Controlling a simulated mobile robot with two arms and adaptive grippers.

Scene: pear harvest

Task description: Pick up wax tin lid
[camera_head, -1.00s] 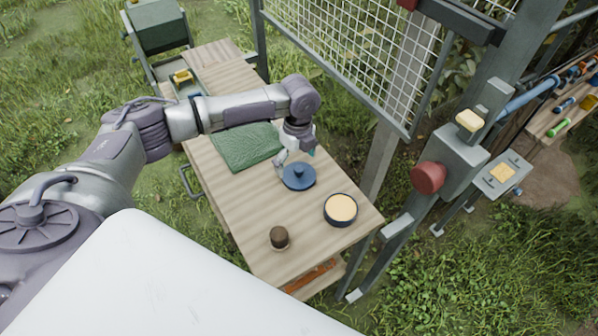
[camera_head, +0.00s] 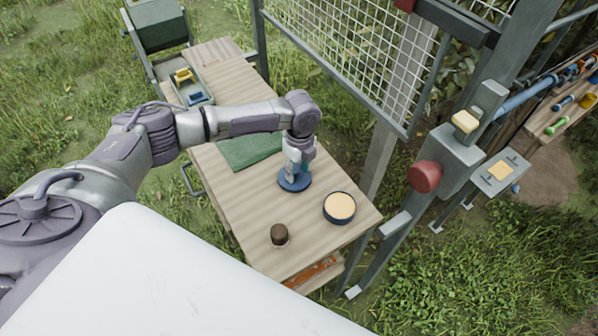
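The wax tin lid (camera_head: 297,184), a round dark blue disc, lies on the wooden table (camera_head: 262,235). Its knob is hidden behind my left gripper (camera_head: 294,173). The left gripper points down right over the lid's middle, with its fingertips at the knob; I cannot tell whether they are closed on it. The open wax tin (camera_head: 339,208), dark with pale yellow wax, stands to the right of the lid. My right gripper is not in view.
A small dark brown round item (camera_head: 279,234) stands near the table's front. A green cloth (camera_head: 247,150) lies behind the lid, partly under my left arm. A metal post and mesh panel (camera_head: 350,55) rise along the table's right side.

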